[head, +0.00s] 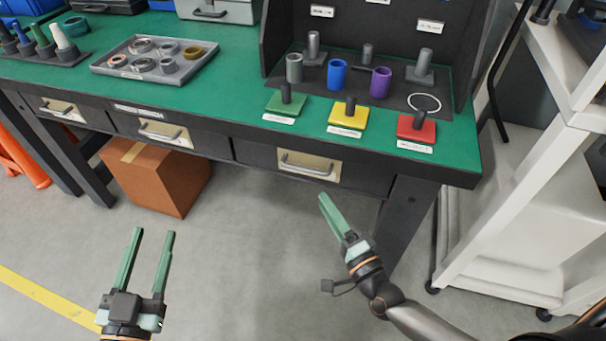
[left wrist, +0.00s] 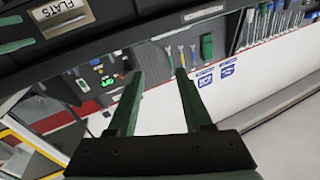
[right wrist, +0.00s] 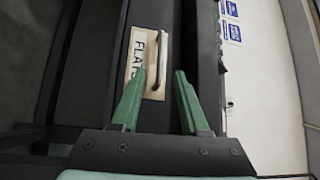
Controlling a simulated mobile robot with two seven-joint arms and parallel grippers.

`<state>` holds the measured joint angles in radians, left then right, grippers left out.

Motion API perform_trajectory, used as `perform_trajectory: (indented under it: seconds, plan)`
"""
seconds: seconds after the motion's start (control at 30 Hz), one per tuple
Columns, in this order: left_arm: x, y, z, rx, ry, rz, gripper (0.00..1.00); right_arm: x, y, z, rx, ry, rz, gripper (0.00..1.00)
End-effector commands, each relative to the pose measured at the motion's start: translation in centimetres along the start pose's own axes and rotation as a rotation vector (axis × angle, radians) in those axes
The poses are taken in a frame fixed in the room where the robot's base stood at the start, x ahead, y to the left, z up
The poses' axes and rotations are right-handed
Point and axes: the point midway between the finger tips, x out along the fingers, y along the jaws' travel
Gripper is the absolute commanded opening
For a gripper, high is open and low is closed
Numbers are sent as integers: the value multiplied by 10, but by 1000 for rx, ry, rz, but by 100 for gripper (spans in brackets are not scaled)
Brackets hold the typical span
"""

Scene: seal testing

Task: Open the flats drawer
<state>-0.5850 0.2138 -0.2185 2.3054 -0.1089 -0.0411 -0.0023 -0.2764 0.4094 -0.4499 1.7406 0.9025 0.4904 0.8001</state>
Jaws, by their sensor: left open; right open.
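The word FLATS reads on a label plate beside a metal bar handle (right wrist: 162,65) in the right wrist view, on a dark drawer front (right wrist: 185,55) that looks shut. A FLATS plate (left wrist: 62,12) also shows at the top left of the left wrist view. In the head view the drawer labels are too small to read; the right-hand drawer (head: 255,156) is the one nearest my right gripper. My right gripper (head: 325,200) is open and empty, below and apart from that drawer's handle (head: 307,168). My left gripper (head: 154,232) is open and empty over the floor.
The green bench top (head: 225,100) carries a grey tray (head: 110,68) of rings and several coloured blocks and cylinders. A cardboard box (head: 155,180) stands beneath the bench. A bench leg (head: 405,220) and a white cart (head: 510,200) stand right. The front floor is clear.

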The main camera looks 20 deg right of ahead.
Motion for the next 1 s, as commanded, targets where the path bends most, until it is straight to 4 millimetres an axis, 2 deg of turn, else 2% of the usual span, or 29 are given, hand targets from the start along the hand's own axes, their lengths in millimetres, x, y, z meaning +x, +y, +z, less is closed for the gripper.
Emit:
perform_trajectory:
  seconds: [0.3, 0.5, 0.7, 1.0]
  plan:
    - [0, -3, -33, 39, 134, 0, 50, 65, -2, 0, -2, 1, -4, 45]
    - [-2, -3, -56, 67, 225, 0, 50, 97, 0, 0, -4, 0, -1, 45]
    - [-4, -3, -68, 80, 275, 1, 50, 111, -1, 0, -4, -1, 1, 45]
    - [-4, -4, -71, 81, 282, 1, 50, 113, -1, 0, -4, -1, 1, 44]
